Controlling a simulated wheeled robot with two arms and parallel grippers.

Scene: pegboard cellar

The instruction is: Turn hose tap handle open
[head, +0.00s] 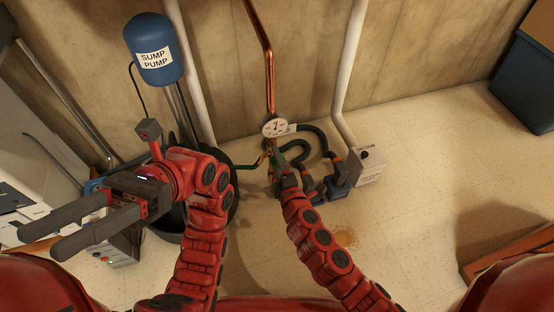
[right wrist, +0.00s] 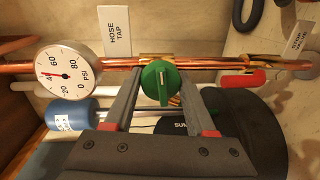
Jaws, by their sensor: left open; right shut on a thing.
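The hose tap handle is a round green knob (right wrist: 160,84) on a horizontal copper pipe (right wrist: 215,63) in the right wrist view. Its raised grip bar points up and down in that picture. A white label (right wrist: 115,31) reading HOSE TAP stands just left of it. My right gripper (right wrist: 158,70) is shut on the knob, one grey finger on each side. In the head view my right gripper (head: 278,166) reaches the pipework below the gauge and largely hides the knob. My left gripper (head: 42,243) is open and empty at the left, far from the tap.
A pressure gauge (head: 275,127) sits beside the tap. A red-handled valve (right wrist: 241,79) is on the same pipe, near a STOP VALVE label (right wrist: 300,38). Black hoses (head: 315,135) and a white box (head: 367,165) stand right of the tap. The blue sump pump tank (head: 153,35) is at upper left. The right floor is mostly clear.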

